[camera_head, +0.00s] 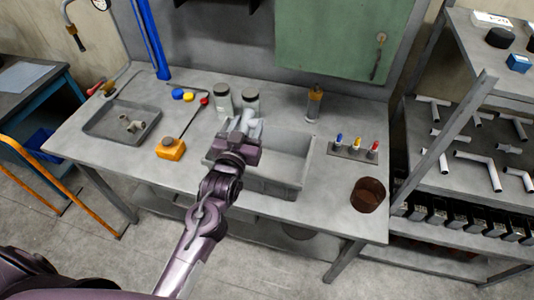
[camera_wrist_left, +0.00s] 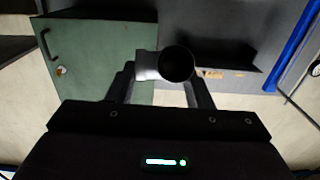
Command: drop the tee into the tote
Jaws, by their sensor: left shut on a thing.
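My left gripper (camera_head: 243,133) is shut on a grey pipe tee (camera_wrist_left: 165,65), which shows between the two dark fingers in the left wrist view with one round opening facing the camera. In the head view the tee (camera_head: 246,122) is partly hidden by the gripper. The grey tote (camera_head: 278,187) stands on the bench, and the gripper is over its left end in the picture. I cannot tell the exact height of the tee above it. My arm hides part of the tote's left side. My right gripper is not in view.
A grey tray (camera_head: 100,135) with a small fitting lies at the left. Two jars (camera_head: 222,99), an orange box (camera_head: 171,149) and a brown pot (camera_head: 368,194) stand around the tote. A rack with coloured pieces (camera_head: 353,151) is right of it. Shelves (camera_head: 450,150) with pipes stand far right.

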